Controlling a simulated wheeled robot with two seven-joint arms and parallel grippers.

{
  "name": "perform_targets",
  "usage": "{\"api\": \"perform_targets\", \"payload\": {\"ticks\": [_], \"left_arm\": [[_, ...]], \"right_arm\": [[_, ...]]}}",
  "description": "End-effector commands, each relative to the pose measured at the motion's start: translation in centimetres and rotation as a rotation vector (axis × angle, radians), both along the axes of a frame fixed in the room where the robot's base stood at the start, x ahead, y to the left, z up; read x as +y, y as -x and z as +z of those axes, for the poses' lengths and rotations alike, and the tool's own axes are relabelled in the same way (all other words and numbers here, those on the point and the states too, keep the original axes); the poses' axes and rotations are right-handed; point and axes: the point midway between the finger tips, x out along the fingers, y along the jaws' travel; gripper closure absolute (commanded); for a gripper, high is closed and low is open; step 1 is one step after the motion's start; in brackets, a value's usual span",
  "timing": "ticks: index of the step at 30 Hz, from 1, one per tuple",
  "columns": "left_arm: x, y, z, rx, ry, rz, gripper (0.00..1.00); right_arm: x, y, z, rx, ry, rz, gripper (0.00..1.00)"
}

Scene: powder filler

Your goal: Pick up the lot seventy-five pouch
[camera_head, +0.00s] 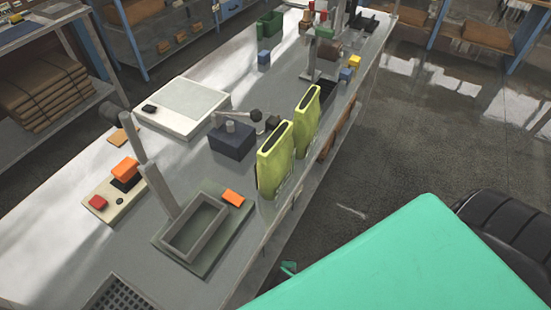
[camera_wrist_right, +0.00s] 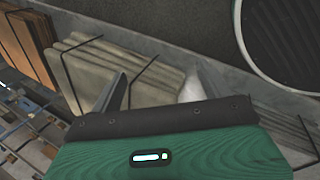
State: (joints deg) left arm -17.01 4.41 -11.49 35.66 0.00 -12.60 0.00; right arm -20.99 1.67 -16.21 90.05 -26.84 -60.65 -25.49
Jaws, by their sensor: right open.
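Two yellow-green pouches stand upright, side by side, at the right edge of the long bench in the head view: a nearer pouch (camera_head: 274,160) and a farther pouch (camera_head: 307,121). Each has a dark slot along its top. No lot number is legible, so I cannot tell which is lot seventy-five. My right gripper (camera_wrist_right: 155,92) shows in the right wrist view with its fingers apart and nothing visible between them. Neither pouch can be made out in that view. My left gripper is not in view.
A grey tray (camera_head: 183,262), a dark blue block-like device (camera_head: 231,142) and a white flat-topped unit (camera_head: 171,107) stand on the bench (camera_head: 50,247). Strapped beige sacks (camera_wrist_right: 95,75) lie beyond my right gripper. The floor (camera_head: 425,130) right of the bench is open.

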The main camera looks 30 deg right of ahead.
Motion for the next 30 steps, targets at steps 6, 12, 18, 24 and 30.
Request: {"api": "perform_targets", "payload": {"ticks": [6,12,18,24,30], "left_arm": [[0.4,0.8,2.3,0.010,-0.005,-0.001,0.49],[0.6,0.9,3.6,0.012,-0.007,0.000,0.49],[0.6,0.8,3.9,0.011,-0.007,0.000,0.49],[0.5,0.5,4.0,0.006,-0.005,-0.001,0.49],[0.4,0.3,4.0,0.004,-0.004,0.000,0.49]], "right_arm": [[-0.9,-2.8,13.3,-0.045,0.149,0.037,0.20],[-2.2,-3.4,23.9,-0.048,0.322,0.069,0.20],[-1.9,-4.6,28.9,0.024,0.593,0.219,0.20],[0.4,-7.0,32.4,0.142,0.928,0.420,0.20],[3.9,-9.1,36.2,0.279,1.253,0.572,0.20]]}}
